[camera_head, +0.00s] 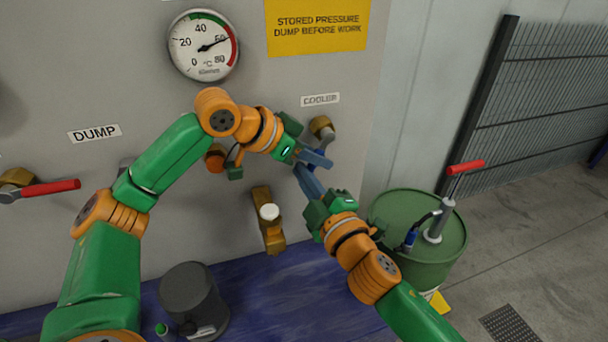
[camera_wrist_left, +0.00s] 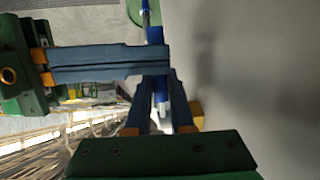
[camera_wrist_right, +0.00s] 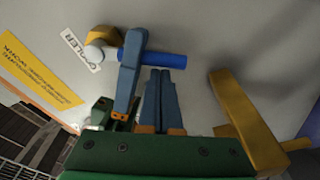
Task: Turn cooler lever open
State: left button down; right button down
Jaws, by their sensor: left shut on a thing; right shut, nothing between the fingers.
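The cooler valve has a brass body (camera_head: 321,126) below the COOLER label in the head view. Its blue lever (camera_wrist_right: 158,59) runs to the right from the brass body in the right wrist view. In the left wrist view, the blue lever (camera_wrist_left: 155,36) passes down between my left fingers. My left gripper (camera_head: 316,159) is shut on the lever. My right gripper (camera_head: 305,172) is shut and empty, its fingertips close beside the left fingers and lever; I cannot tell whether they touch. In the head view, the grippers hide most of the lever.
A brass fitting with a white knob (camera_head: 269,212) sticks out below the grippers. A red DUMP lever (camera_head: 50,188) is at far left. A gauge (camera_head: 203,45) is above. A green drum (camera_head: 400,211) with a pump stands right; a dark pot (camera_head: 190,292) stands on the blue bench (camera_head: 275,295).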

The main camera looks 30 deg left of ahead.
pick_arm(q)
jog(key=shift+a, duration=0.1)
pick_arm(e)
jog(key=shift+w+d+f+n, duration=0.3)
jog(key=shift+w+d+f, duration=0.1)
jog(key=shift+w, duration=0.05)
pick_arm(q)
jog(key=c, duration=0.8)
grip_release()
